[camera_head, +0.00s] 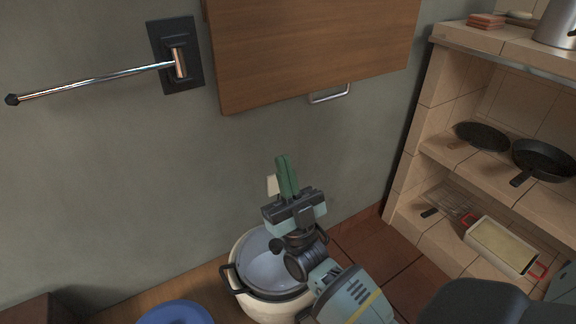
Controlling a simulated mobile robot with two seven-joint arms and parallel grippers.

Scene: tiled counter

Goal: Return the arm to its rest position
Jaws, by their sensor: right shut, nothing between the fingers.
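My right gripper (286,178) is in the middle of the head view, its green fingers pointing up and closed together with nothing between them. Its arm comes in from the lower right. The gripper is in front of the grey wall, and its wrist overlaps the right part of a cream pot in the picture. A small pale piece shows just left of the fingers; I cannot tell what it is. My left gripper is not in view.
The cream pot (240,296) with dark handles stands open below. A blue round item (175,313) is at the bottom edge. A wooden cabinet (310,45) hangs above, with a metal rail (95,82) to its left. Tiled shelves (440,152) at right hold pans (545,158) and a baking dish (503,246).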

